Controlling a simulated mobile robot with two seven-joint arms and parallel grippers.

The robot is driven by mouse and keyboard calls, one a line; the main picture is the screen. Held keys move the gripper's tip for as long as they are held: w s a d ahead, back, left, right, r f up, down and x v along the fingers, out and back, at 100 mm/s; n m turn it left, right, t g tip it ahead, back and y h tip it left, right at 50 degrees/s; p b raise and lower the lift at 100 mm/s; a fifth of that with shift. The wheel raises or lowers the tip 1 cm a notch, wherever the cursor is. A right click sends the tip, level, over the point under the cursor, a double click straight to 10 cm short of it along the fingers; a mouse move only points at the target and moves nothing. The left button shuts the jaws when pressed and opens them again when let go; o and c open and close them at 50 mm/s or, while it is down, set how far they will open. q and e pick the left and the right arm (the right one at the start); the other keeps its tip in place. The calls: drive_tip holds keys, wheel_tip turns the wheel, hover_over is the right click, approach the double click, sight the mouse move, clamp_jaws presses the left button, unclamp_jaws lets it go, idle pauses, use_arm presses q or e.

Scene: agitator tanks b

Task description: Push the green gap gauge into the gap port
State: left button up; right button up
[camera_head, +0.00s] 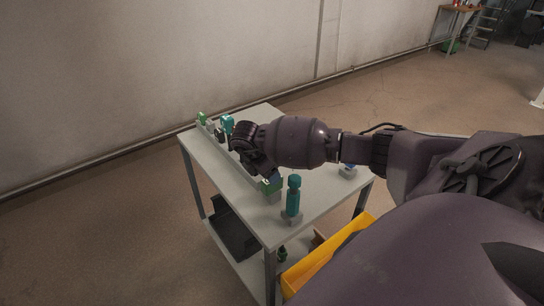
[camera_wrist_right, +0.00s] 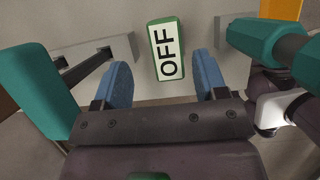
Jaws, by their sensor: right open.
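A block with green edges and a white face marked OFF (camera_wrist_right: 166,50) shows between the fingertips in the right wrist view; I cannot tell whether it is the gap gauge. My right gripper (camera_wrist_right: 161,72) is open, with blue fingertips on both sides of that block and no clear contact. In the head view my right gripper (camera_head: 250,155) is over the table beside the long grey rail. A green piece (camera_head: 202,118) stands at the rail's far end, and another green piece (camera_head: 270,185) at its near end. I cannot make out the gap port. My left gripper is not in view.
The grey table (camera_head: 325,195) has free room at its front right. A teal post (camera_head: 293,196) stands near its front edge, and a teal piece (camera_head: 227,123) near the back. A yellow bin (camera_head: 325,255) sits lower down. A wall (camera_head: 150,70) lies behind.

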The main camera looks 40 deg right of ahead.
drive_tip(key=shift+s+x, duration=0.2)
drive_tip(key=shift+x, duration=1.2)
drive_tip(key=shift+s+x, duration=0.15)
drive_tip(key=shift+x, duration=1.2)
drive_tip(key=shift+c, duration=0.3)
drive_tip(key=c, duration=1)
wheel_tip(320, 180, up, 20)
drive_tip(key=shift+r, duration=0.1)
